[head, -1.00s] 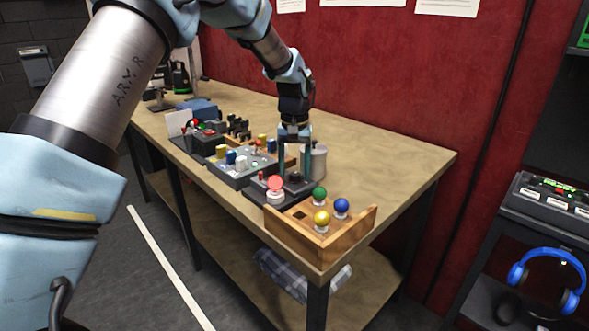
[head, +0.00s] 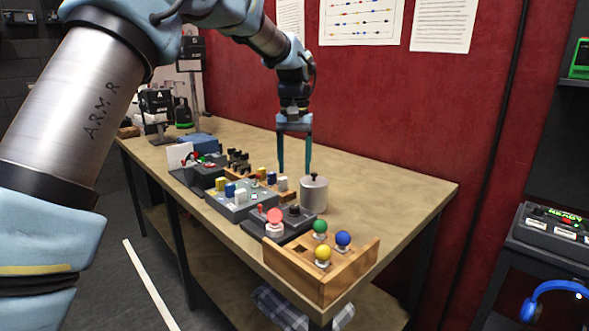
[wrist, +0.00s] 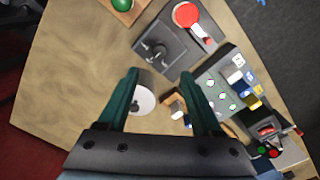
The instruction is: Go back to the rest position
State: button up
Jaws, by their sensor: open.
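My gripper (head: 294,172) is open and empty, with its fingers pointing down above the bench, just behind and left of a grey lidded canister (head: 314,195). In the wrist view my gripper (wrist: 165,75) has its two teal fingers wide apart, with the canister's round top (wrist: 143,100) seen below between them. Fingertips and canister look apart in height, though the exact gap is hard to tell. A dark box with a large red button (head: 275,216) and a black knob stands in front of the canister.
A wooden tray (head: 347,271) with green, yellow and blue balls sits at the bench's near corner. A grey panel with coloured blocks (head: 236,205) and a dark switch box (head: 193,174) line the front edge. The bench's right rear (head: 390,185) is bare.

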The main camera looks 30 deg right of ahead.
dwell(0.3)
jog(key=w+a+f+n, duration=0.2)
jog(key=a, duration=1.1)
jog(key=w+a+f+n, duration=0.1)
jog(key=w+a+f, duration=0.15)
jog(key=a, duration=0.95)
jog(key=s+a+f+n, duration=0.1)
jog(key=s+a, duration=0.2)
jog(key=a, duration=0.3)
jog(key=s+a+f+n+t, duration=0.1)
jog(key=s+a+f, duration=0.1)
jog(key=s+a, duration=0.2)
jog(key=s+a+f+n, duration=0.1)
jog(key=s+a, duration=0.2)
jog(key=a, duration=0.7)
jog(key=shift+s+f+n+t, duration=0.3)
jog(key=shift+s+f+n, duration=0.05)
jog(key=shift+s+n, duration=0.05)
